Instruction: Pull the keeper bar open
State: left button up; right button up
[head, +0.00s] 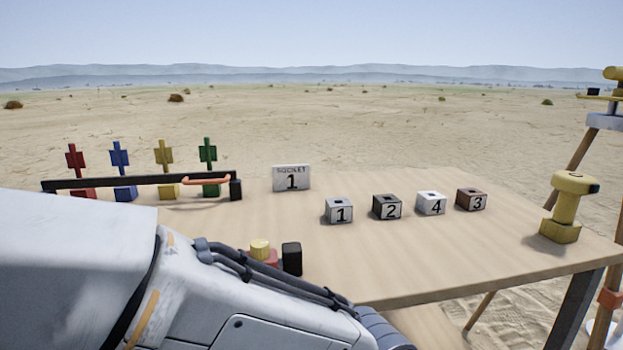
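The keeper bar (130,181) is a long black bar at the left back of the table. It runs in front of several colored figures: red (75,160), blue (120,158), yellow (164,158) and green (208,155). An orange handle (206,181) sits near its right end, beside a black end block (235,190). My white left arm crosses the lower left of the view, in front of the bar. Its gripper is out of the picture past the bottom edge. My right gripper is not in view.
A yellow object (566,207) stands at right. A black block (292,258) is near my arm.

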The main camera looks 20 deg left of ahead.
aim_at(214, 177)
jog(key=z, duration=0.5)
jog(key=k, duration=1.15)
jog(key=u, duration=0.25)
jog(key=i, duration=0.9)
jog(key=u, duration=0.9)
